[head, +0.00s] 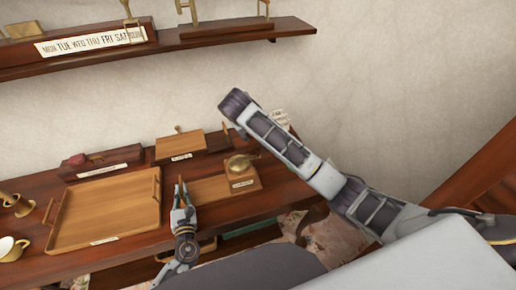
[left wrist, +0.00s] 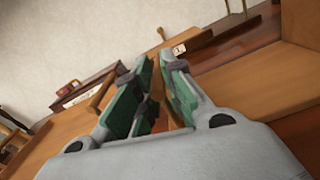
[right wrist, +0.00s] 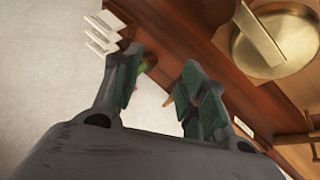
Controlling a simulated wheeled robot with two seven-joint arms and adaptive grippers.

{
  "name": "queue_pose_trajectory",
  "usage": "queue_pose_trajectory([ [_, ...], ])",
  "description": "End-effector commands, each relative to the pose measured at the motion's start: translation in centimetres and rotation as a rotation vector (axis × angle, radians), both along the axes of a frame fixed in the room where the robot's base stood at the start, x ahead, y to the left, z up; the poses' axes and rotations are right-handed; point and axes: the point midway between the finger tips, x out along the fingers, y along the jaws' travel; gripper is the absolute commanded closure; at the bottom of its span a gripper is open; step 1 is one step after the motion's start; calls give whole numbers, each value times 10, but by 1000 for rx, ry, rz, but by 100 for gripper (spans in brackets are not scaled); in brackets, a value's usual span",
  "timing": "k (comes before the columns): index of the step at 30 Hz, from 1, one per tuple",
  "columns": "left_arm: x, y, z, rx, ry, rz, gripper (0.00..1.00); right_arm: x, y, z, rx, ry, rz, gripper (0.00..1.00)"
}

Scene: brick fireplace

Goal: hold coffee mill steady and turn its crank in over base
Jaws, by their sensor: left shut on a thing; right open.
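The coffee mill (head: 241,164) stands at the table's right end, with a round brass top on a flat wooden base (head: 210,189) and a label in front. In the right wrist view its brass bowl (right wrist: 302,42) shows at the upper right, with a flat crank bar (right wrist: 258,36) across it. My left gripper (head: 180,188) is at the base's left end, its fingers (left wrist: 155,65) shut on a wooden part that looks like the base; the contact is mostly hidden. My right gripper (right wrist: 158,65) is open and empty, apart from the mill; its fingers are not clear in the head view.
A wooden tray (head: 100,240) with upright handles lies left of my left gripper. A wooden box (head: 180,146) stands behind. White slats (right wrist: 98,38) are near my right gripper. A shelf (head: 90,58) hangs above.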

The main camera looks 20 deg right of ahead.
Motion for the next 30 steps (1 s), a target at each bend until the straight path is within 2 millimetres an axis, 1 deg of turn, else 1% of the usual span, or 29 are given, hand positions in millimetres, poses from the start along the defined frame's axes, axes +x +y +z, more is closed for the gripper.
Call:
queue_pose_trajectory([
  [1,-2,-1,-4,5,7,-4,100,0,14,7,23,-7,1,58],
  [3,-2,-1,-4,5,7,-4,100,-2,30,13,52,-8,-1,58],
  [6,-2,-1,-4,5,7,-4,100,-6,48,20,82,3,10,58],
  [9,-2,-1,-4,5,7,-4,100,-10,60,26,98,25,38,58],
  [11,-2,-1,-4,5,7,-4,100,-12,64,28,100,44,63,58],
  [13,-2,-1,-4,5,7,-4,100,-15,66,31,98,70,101,58],
  [17,-2,-1,-4,5,7,-4,100,-19,64,35,84,125,180,58],
  [30,-2,-1,-4,5,7,-4,100,-33,40,52,35,322,495,58],
])
